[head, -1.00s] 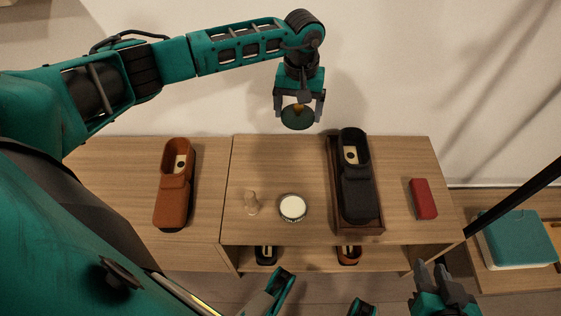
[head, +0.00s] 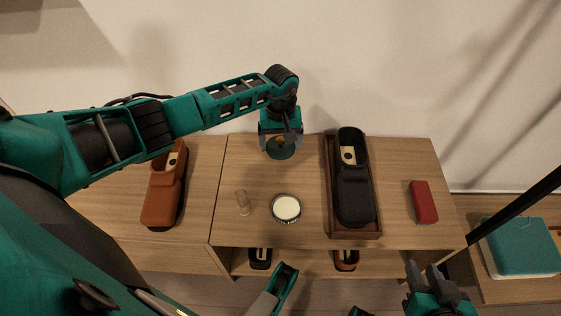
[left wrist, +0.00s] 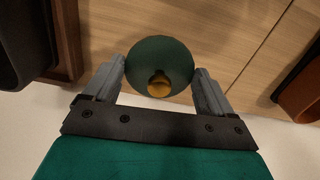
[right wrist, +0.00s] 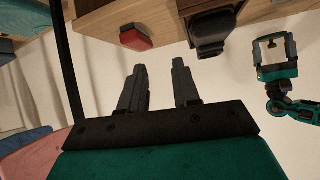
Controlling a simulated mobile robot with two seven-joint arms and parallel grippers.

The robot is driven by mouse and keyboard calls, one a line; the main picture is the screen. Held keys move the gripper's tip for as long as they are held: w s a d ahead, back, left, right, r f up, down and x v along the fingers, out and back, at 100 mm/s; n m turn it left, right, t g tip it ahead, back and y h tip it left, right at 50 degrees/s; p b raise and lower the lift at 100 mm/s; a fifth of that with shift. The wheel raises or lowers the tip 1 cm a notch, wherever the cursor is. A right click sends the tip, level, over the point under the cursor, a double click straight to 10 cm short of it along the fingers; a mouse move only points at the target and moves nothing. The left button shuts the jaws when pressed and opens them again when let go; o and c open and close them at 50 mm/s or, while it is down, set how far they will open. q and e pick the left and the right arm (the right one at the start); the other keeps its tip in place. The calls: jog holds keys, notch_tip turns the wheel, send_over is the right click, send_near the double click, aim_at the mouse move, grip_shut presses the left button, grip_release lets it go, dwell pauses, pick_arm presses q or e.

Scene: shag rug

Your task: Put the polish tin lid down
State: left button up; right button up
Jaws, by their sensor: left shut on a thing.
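The polish tin lid (head: 281,152) is a round dark green disc with a yellow-gold knob. My left gripper (head: 281,140) is shut on it at the back of the bench, left of the dark shoe tray. In the left wrist view the lid (left wrist: 159,62) sits between the two fingers of my left gripper (left wrist: 160,85). I cannot tell if it touches the wood. The open polish tin (head: 286,208), round with a pale inside, stands nearer the front. My right gripper (head: 437,276) is low at the right, off the bench; in the right wrist view its fingers (right wrist: 160,88) are apart and empty.
A small pale wooden peg-like thing (head: 242,202) stands left of the tin. A brown shoe (head: 163,190) is at the left. A black shoe (head: 354,190) lies in a wooden tray (head: 370,229). A red box (head: 424,202) is at the right. Bare wood lies between lid and tin.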

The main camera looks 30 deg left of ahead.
aim_at(281, 165)
pick_arm(q)
notch_tip(281, 165, down, 3)
jog(key=shift+f+b, duration=0.2)
jog(key=shift+b, duration=0.2)
notch_tip(281, 165, down, 4)
jog(key=shift+r+b, duration=0.15)
jog(key=shift+b, duration=0.65)
jog(key=shift+f, duration=0.3)
jog(key=o, duration=0.6)
jog(key=shift+f+b, duration=0.1)
jog(key=shift+b, duration=0.2)
jog(key=shift+c, duration=0.2)
jog(key=shift+o, duration=1.3)
pick_arm(e)
jog(key=shift+w+a+f, duration=0.3)
jog(key=shift+w+a, duration=0.2)
jog(key=shift+a, duration=0.15)
jog(key=shift+r, duration=0.1)
